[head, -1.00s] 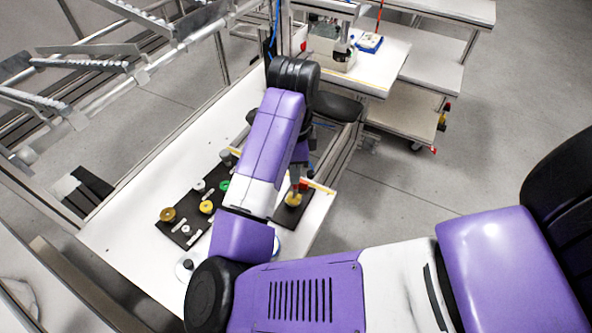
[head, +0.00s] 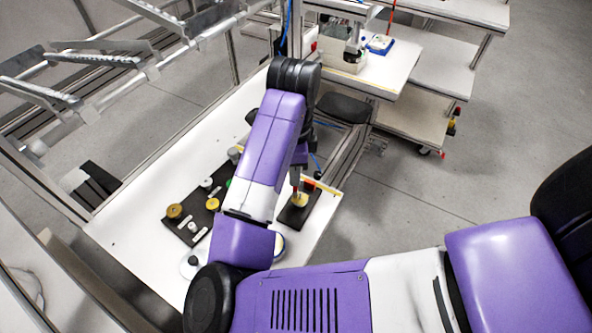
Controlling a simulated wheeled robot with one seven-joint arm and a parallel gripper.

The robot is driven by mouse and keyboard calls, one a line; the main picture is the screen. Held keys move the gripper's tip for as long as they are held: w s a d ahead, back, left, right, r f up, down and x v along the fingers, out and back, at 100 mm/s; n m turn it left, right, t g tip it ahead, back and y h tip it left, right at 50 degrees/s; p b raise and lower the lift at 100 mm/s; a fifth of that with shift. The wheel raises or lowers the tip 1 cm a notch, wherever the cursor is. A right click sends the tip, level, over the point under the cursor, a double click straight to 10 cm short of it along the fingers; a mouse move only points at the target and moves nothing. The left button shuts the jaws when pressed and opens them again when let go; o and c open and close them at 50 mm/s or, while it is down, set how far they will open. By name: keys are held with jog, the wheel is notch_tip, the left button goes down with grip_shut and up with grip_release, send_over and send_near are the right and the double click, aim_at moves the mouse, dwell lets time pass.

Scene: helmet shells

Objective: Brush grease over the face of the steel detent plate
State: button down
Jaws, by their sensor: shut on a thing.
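My gripper (head: 297,183) points down at the right end of the white worktable (head: 125,222), small and partly behind my arm. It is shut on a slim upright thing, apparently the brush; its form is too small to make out. Right below is a pale yellow round piece (head: 299,200) on a small dark mat (head: 291,217). I cannot tell whether the tip touches this piece, nor whether grease is on it. I cannot pick out the steel detent plate with certainty.
A larger dark mat (head: 176,224) left of my arm holds several small parts, among them a brown-gold disc (head: 174,211) and a yellow one (head: 212,204). A round white piece (head: 190,266) lies near the front. A second bench (head: 385,75) stands behind.

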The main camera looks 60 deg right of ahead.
jog(key=shift+s+a, duration=0.1)
jog(key=shift+a, duration=0.1)
jog(key=shift+s+a+f, duration=0.1)
jog(key=shift+a, duration=0.1)
jog(key=shift+s+a, duration=0.15)
jog(key=shift+s, duration=0.1)
jog(key=shift+s+a, duration=0.1)
jog(key=shift+s, duration=0.1)
jog(key=shift+s, duration=0.25)
jog(key=shift+s, duration=0.2)
jog(key=shift+s+d, duration=0.2)
jog(key=shift+d, duration=0.35)
